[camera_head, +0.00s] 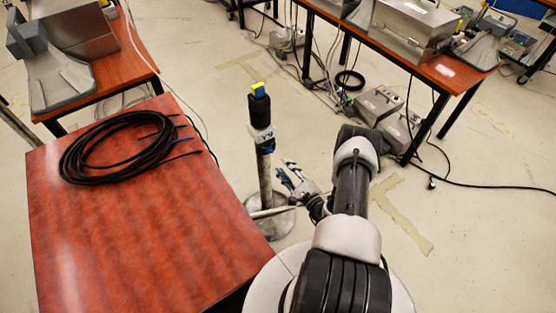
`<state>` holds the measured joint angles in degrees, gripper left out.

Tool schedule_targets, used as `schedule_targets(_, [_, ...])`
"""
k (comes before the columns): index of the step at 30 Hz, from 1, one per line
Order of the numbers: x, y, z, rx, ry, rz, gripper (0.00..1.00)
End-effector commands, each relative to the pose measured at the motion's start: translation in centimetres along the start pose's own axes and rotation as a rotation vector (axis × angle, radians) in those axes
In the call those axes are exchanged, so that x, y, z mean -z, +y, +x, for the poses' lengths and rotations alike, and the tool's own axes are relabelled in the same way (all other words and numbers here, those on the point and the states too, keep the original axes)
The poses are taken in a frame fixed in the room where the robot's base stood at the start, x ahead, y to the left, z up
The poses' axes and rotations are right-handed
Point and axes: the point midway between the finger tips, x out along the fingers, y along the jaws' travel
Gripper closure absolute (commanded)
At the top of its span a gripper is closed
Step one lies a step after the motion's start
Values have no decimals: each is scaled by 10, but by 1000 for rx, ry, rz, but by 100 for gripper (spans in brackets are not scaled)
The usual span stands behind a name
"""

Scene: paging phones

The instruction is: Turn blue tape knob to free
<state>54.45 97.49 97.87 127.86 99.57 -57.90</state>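An upright post (264,177) stands on a round metal base, between the wooden table and my arm. Below that is a white section (261,134) with dark marks. A small blue patch (267,149) sits just under the white section; I cannot tell whether this patch or the blue at the tip is the taped knob, nor its setting. My gripper (287,172) is right of the post and lower than the blue patch. Its fingers look spread and empty, apart from the post.
The red-brown table (130,245) fills the left, with a coil of black cable (72,160) on it. Another table with grey devices (65,80) is behind it. At upper right, a table (440,70) holds metal boxes; grey units (380,104) and cables lie below.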

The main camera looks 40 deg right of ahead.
Motion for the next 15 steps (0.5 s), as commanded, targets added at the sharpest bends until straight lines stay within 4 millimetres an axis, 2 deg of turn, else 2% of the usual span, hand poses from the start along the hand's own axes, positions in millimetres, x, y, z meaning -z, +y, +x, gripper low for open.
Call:
schedule_targets(1, [2, -1, -11, 2, 5, 2, 70])
schedule_targets(6, [1, 0, -33, 1, 3, 1, 70])
schedule_targets(15, [0, 0, -42, -1, -1, -1, 70])
